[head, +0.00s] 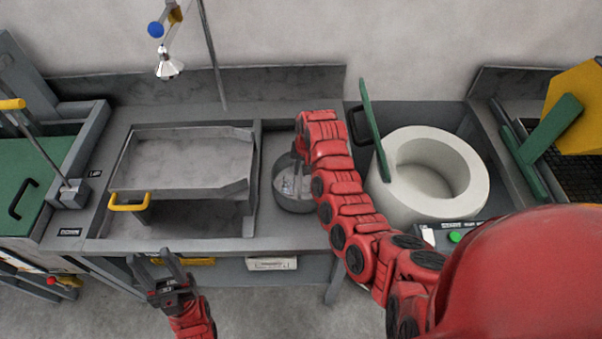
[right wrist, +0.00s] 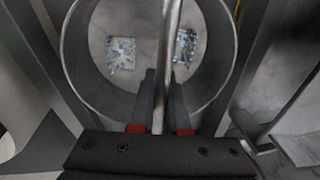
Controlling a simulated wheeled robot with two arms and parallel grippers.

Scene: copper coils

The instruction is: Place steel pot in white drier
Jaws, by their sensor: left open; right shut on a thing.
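The steel pot (head: 294,204) sits in the narrow bay between the tray section and the drier in the head view. In the right wrist view the pot (right wrist: 85,75) is seen from above with shiny pieces inside. My right gripper (right wrist: 161,85) is shut on the pot's thin bar handle (right wrist: 167,45); its arm partly hides the pot in the head view. The white drier (head: 403,193), a round open-topped drum, stands to the right of the pot. Its green lid (head: 374,125) is raised at its left side. My left gripper (head: 152,264) is open and empty in front of the bench.
A steel tray (head: 185,165) with a yellow handle is left of the pot. A metal lamp-like nozzle (head: 169,66) hangs above the back. A control panel with a green button (head: 455,237) is in front of the drier. My right arm crosses before the drier's left side.

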